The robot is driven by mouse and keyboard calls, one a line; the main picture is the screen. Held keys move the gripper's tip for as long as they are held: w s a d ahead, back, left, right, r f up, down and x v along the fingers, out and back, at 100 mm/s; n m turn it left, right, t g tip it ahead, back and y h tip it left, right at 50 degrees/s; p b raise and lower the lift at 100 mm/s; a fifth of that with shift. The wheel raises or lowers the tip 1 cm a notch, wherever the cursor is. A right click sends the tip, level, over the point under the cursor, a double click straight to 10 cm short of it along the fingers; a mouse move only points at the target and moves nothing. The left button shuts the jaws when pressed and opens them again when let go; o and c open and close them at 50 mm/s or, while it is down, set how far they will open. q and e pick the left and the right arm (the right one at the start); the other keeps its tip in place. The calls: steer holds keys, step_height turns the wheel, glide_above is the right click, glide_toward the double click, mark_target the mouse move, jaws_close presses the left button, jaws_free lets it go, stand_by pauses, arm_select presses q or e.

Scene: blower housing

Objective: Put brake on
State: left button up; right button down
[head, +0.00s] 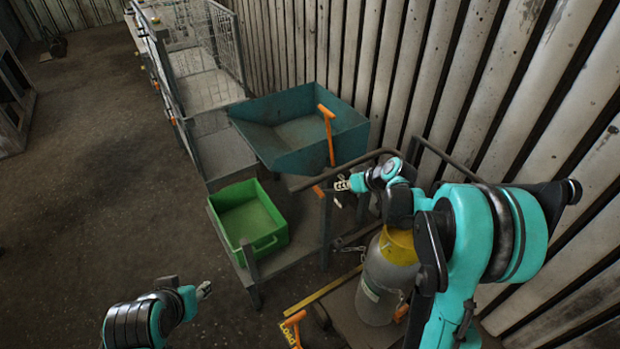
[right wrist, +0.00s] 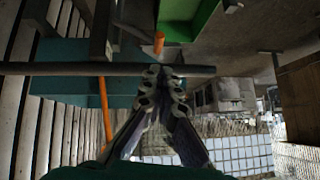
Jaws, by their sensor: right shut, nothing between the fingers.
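The brake is not labelled; several orange handles could be it. A long orange lever (head: 328,130) stands upright at the blue-green tray and also shows in the right wrist view (right wrist: 105,108). A short orange grip (head: 318,192) lies just left of my right gripper (head: 342,185); in the right wrist view an orange end (right wrist: 159,42) shows just beyond the fingertips. My right gripper is shut and empty, its tips (right wrist: 163,74) at a dark bar (right wrist: 60,69); contact is unclear. Another orange handle (head: 294,320) is low on the cylinder's cart. My left gripper (head: 204,290) is low at left, its fingers too small to judge.
The blue-green tray (head: 265,150) stands behind a green bin (head: 272,241) on a low trolley. A grey gas cylinder (head: 385,285) with a yellow top stands under my right arm. Wire cage carts (head: 230,50) and a corrugated wall (head: 420,70) lie behind.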

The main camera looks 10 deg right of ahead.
steer(key=w+f, duration=0.1)
steer(key=w, duration=0.1)
steer(key=b, duration=0.3)
glide_toward(317, 187)
steer(key=x, duration=0.4)
steer(key=shift+w+f, duration=0.15)
steer(key=shift+f, duration=0.3)
steer(key=shift+w+a+f, duration=0.2)
steer(key=shift+w+f, duration=0.05)
steer(key=shift+w, duration=0.05)
